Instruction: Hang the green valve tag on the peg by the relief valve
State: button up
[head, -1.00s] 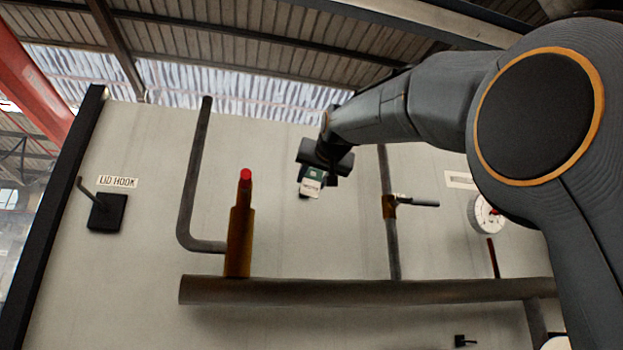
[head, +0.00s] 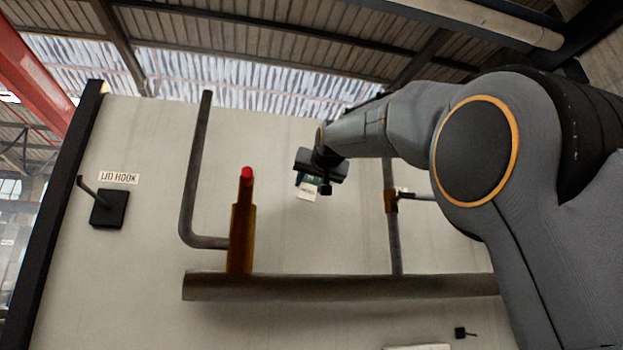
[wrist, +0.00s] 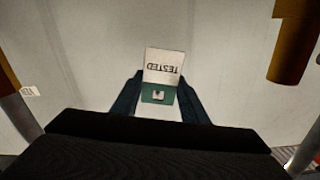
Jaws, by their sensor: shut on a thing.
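The green valve tag (head: 312,180) hangs from my gripper (head: 322,176) in front of the pale wall in the head view. In the wrist view, its green part (wrist: 149,96) sits between the fingers of my gripper (wrist: 158,99), which is shut on it. A white part (wrist: 163,65) reading TESTED, upside down, extends beyond the fingers. The relief valve (head: 241,225), a brass body with a red cap, stands on the horizontal pipe to the left of my gripper, apart from the tag. I cannot make out a peg beside it.
A grey bent pipe (head: 197,165) rises left of the relief valve. A brass valve with a handle (head: 391,201) is right of my gripper. The horizontal pipe (head: 330,287) runs below. A lid hook (head: 108,209) is far left; a small black hook (head: 461,333) is lower right.

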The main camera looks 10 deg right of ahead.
jog(key=shift+w+p, duration=0.9)
jog(key=shift+w, duration=0.75)
jog(key=shift+f, duration=0.1)
jog(key=o, duration=1.1)
jog(key=shift+s+b, duration=2.05)
jog(key=shift+s, duration=1.8)
